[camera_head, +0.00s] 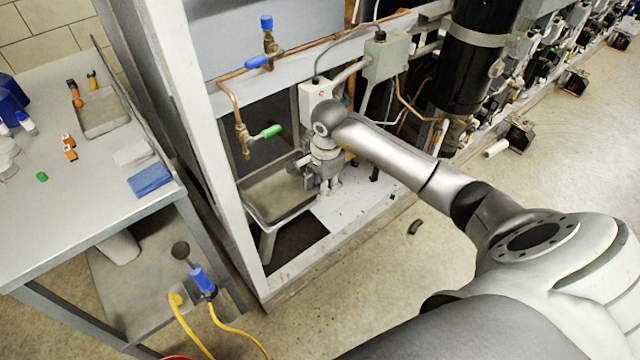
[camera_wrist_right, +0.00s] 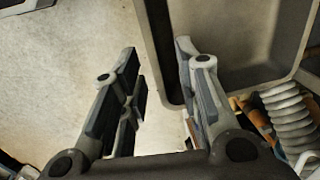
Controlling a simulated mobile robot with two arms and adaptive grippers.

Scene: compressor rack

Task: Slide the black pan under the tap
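The dark pan (camera_head: 268,197), a shallow rectangular tray, sits low inside the rack's frame on a light support. The brass tap (camera_head: 243,138) with a green handle hangs above the pan's back left part in the picture. My right gripper (camera_head: 325,180) points down at the pan's right side. In the right wrist view, the pan (camera_wrist_right: 235,45) fills the upper right, and my right gripper (camera_wrist_right: 158,75) is open. One pan wall appears to lie between its fingers, the right finger over the inside; contact cannot be told. My left gripper is not in view.
A white upright post (camera_head: 190,110) of the rack stands left of the pan. Copper pipes, a grey box (camera_head: 387,57) and a black cylinder (camera_head: 472,65) crowd the rack. A workbench (camera_head: 85,205) with tools stands at left. Open floor lies in front.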

